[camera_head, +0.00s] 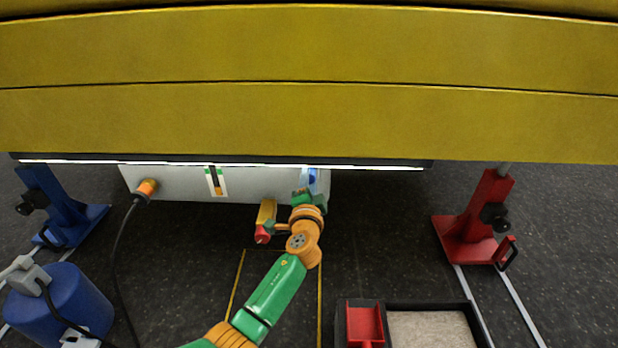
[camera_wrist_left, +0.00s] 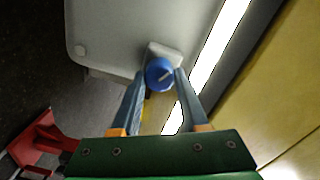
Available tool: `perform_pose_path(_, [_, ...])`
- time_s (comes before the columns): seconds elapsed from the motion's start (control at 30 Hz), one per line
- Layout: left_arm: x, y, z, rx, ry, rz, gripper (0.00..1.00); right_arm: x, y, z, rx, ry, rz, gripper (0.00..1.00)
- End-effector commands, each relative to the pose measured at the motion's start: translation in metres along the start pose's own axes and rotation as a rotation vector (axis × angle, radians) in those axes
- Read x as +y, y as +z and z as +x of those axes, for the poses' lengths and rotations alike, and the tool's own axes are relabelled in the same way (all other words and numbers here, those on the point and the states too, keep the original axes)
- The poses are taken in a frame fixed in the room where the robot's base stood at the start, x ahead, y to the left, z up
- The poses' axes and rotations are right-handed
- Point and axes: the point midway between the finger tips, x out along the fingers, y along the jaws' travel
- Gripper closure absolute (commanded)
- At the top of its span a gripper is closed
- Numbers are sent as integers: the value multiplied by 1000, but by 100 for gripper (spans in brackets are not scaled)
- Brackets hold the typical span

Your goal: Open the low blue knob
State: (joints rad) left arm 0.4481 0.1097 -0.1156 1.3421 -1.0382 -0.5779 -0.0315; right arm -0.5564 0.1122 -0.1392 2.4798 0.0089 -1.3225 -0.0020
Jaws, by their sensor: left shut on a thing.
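The low blue knob (camera_wrist_left: 160,73) is round, with a pale line across its face. It sits on a light plate at the edge of the grey-white panel (camera_wrist_left: 120,32). A bit of blue shows at the panel's right end in the head view (camera_head: 313,178), just past my left gripper (camera_head: 309,190). In the left wrist view the two blue-grey fingers of the left gripper (camera_wrist_left: 160,84) stand on either side of the knob and are shut on it. My right gripper is out of view.
A blue stand (camera_head: 60,215) is at left, a red stand (camera_head: 482,225) at right, and a black tray (camera_head: 400,304) at the front.

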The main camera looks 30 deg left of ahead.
Motion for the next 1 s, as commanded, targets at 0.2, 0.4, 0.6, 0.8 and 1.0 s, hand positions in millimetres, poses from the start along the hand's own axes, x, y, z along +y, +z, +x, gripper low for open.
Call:
perform_pose_path(0.2, [0, -1, 0, -6, 1, 202, 100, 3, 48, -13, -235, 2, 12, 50])
perform_pose_path(0.4, [0, -1, 0, -11, 1, 393, 100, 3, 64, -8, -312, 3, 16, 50])
perform_pose_path(0.6, [0, 0, 0, -17, 0, 583, 100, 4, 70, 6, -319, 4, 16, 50])
perform_pose_path(0.8, [1, -1, 0, -21, -1, 773, 100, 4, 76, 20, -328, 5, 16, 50])
perform_pose_path(1.0, [1, 0, 0, -27, -3, 962, 100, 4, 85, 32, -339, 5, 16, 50])
